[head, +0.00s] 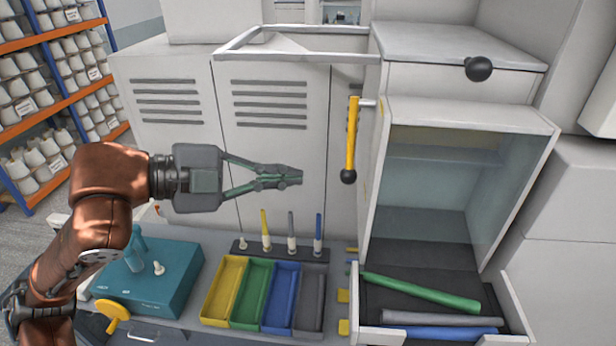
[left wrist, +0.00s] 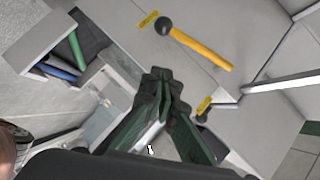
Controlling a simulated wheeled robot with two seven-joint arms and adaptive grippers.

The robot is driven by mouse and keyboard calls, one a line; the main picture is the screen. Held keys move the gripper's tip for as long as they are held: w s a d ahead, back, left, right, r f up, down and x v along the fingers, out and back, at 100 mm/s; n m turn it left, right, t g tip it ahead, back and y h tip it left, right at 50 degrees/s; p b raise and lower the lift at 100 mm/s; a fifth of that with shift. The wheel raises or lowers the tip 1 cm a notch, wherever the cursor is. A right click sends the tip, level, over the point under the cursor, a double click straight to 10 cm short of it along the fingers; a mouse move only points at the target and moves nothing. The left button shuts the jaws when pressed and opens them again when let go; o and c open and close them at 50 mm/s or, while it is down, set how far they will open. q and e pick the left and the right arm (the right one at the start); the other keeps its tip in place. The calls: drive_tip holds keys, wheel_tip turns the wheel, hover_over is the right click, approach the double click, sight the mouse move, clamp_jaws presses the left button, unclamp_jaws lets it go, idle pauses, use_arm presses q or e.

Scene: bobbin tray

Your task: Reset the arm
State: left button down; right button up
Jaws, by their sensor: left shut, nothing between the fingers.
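My left gripper (head: 296,176) is shut and empty. It is held in the air above the worktop, in front of the white louvred cabinet doors, pointing right. Its closed fingers also show in the left wrist view (left wrist: 157,78). To the right of the fingertips, apart from them, hangs a yellow lever with a black ball end (head: 351,138). The lever also shows in the left wrist view (left wrist: 198,47). My right gripper is in neither view.
Yellow, green, blue and grey trays (head: 222,290) sit on the worktop below, with a dark bobbin rack (head: 281,251) behind them. A teal box (head: 150,280) stands left. An open drawer (head: 508,300) at right holds green, grey and blue rods (head: 420,293). A glass-fronted cabinet (head: 548,140) stands above it.

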use_arm(q)
drive_tip(key=shift+a, duration=0.3)
